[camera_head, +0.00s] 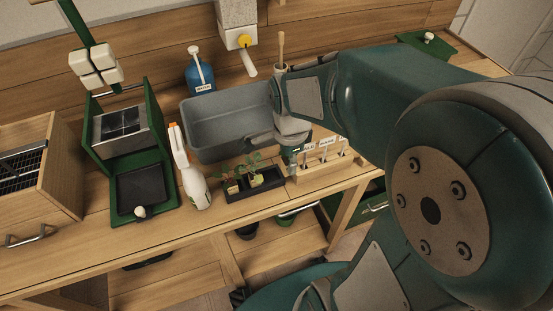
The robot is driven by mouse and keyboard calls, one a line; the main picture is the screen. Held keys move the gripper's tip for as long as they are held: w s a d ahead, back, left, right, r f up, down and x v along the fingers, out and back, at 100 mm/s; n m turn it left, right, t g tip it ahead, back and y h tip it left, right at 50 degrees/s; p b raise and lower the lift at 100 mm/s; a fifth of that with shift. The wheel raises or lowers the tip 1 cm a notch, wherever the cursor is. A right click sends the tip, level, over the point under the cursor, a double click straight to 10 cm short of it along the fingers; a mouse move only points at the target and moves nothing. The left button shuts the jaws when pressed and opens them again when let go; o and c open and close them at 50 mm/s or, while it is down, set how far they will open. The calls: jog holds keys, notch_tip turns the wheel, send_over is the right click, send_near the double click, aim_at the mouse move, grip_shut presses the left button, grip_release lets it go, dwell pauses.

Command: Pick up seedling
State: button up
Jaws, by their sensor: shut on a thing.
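Two small green seedlings stand in a black tray (240,197) near the bench's front edge. The left seedling (229,180) has reddish leaves. The right seedling (254,169) has broader green leaves and a pale plug at its base. My gripper (289,150) is just right of and above the tray, pointing down. It is shut on a slim upright object (292,161) beside the wooden holder; the jaws hide most of it, so I cannot tell what it is. My gripper looks apart from both seedlings.
A wooden holder (322,172) with labelled slim pieces stands right of the tray. A grey basin (212,127) lies behind. A white spray bottle (193,176) stands left, near a green press-like stand (158,202). A blue bottle (200,78) is behind the basin.

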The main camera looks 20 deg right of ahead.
jog(key=s+d+r, duration=0.3)
jog(key=s, duration=0.3)
jog(key=shift+s, duration=0.3)
jog(key=shift+d+n, duration=0.1)
jog(key=shift+n, duration=0.2)
